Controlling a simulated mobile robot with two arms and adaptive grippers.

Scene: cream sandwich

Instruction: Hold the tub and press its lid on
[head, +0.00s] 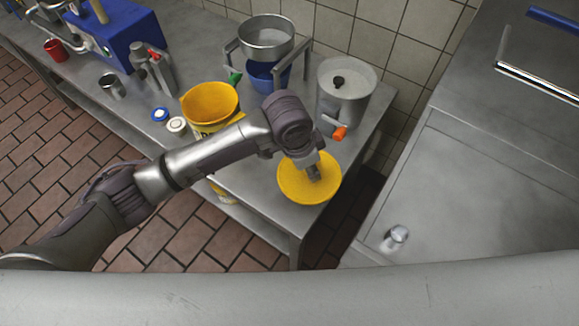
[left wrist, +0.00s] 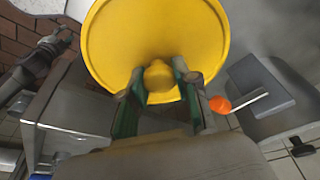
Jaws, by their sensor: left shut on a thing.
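My left gripper (head: 313,172) is shut on the knob of a round yellow lid (head: 296,190). The left wrist view shows the lid (left wrist: 150,35) large at the top, its knob (left wrist: 158,77) between the fingers. In the head view the lid appears over the right end of the steel table; I cannot tell its height. The yellow tub (head: 209,103) stands upright and open-topped on the table, left of the lid. My left forearm hides its lower part. A dark jointed part at the left of the left wrist view may be my right gripper (left wrist: 58,40); its jaws are unclear.
A steel pot (head: 345,90) with an orange-handled tap (head: 340,132) stands behind the lid. A steel bowl (head: 266,37) on a stand is over a blue container (head: 266,76). Small round caps (head: 176,124) lie left of the tub. The table (head: 262,205) ends near the lid.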

